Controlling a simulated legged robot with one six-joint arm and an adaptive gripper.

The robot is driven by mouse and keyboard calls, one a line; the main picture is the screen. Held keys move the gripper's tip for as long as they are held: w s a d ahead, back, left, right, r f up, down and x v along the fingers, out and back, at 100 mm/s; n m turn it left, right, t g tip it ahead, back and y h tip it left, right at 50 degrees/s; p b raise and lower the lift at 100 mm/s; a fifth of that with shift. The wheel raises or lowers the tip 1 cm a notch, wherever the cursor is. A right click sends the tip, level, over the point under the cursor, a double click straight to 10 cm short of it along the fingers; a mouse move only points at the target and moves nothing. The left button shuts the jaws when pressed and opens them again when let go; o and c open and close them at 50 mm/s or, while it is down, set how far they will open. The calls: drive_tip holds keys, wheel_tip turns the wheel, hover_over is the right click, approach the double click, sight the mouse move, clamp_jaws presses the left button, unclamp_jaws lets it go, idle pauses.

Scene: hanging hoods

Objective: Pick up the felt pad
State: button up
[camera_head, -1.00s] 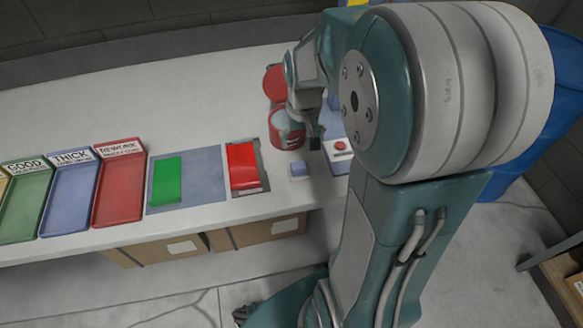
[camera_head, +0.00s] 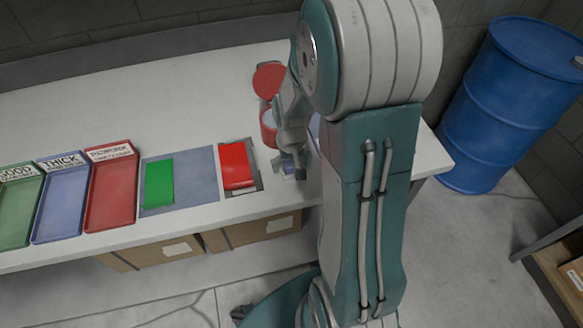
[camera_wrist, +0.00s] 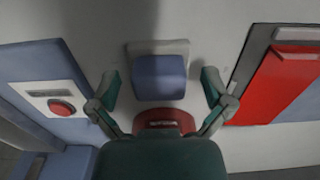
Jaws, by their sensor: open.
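The felt pad (camera_wrist: 160,77) looks like a small blue rounded block on a pale square base (camera_wrist: 181,46) in the wrist view. In the head view only a bit of the blue pad (camera_head: 288,168) shows beneath my gripper (camera_head: 292,164). In the wrist view my gripper (camera_wrist: 161,88) is open, with one finger on each side of the pad. Clear gaps lie between the fingers and the pad, and nothing is held. How high the fingertips are above the table is hard to tell.
A red can (camera_head: 268,128) stands close behind my gripper. A panel with a red button (camera_wrist: 62,108) lies to one side, and a red block on a grey plate (camera_head: 237,166) to the other. Labelled trays (camera_head: 110,190) stand at left. The back of the table (camera_head: 130,95) is clear.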

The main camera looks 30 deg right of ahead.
sight(291, 162)
drive_tip(key=c, duration=1.2)
drive_tip(key=shift+c, duration=0.2)
drive_tip(key=shift+r, duration=0.1)
drive_tip(key=shift+r, duration=0.3)
wheel_tip(291, 162, up, 2)
drive_tip(key=shift+r, duration=0.25)
drive_tip(key=s+a+r, duration=0.4)
drive_tip(key=s+r, duration=0.5)
drive_tip(key=s, duration=0.4)
drive_tip(key=shift+s+r, duration=0.25)
drive_tip(key=shift+r, duration=0.1)
